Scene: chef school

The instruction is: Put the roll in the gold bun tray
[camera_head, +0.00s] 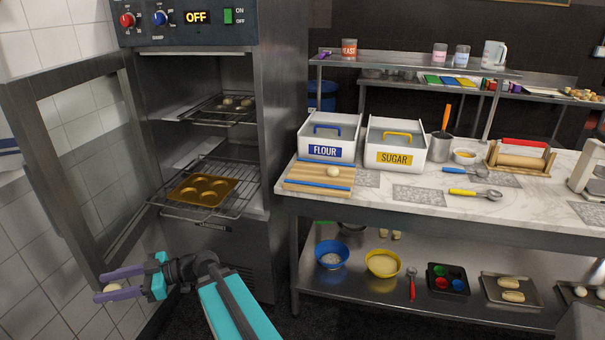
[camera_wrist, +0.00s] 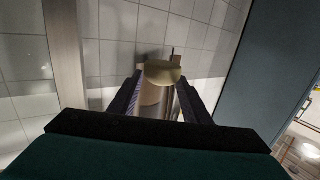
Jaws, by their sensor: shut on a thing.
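The gold bun tray (camera_head: 203,190) lies on the pulled-out lower rack of the open oven, and its round cups look empty. My gripper (camera_head: 118,284) is low at the left, in front of the open oven door and left of and below the tray. In the wrist view, its purple fingers (camera_wrist: 160,95) are shut on a pale yellowish roll (camera_wrist: 163,72) at their tips. In the head view, the fingers partly hide the roll.
The open oven door (camera_head: 85,170) stands close by my gripper. An upper rack holds a dark tray (camera_head: 225,115) with rolls. To the right, a counter (camera_head: 440,209) carries flour and sugar bins and a wooden board (camera_head: 318,177) with a pale dough ball.

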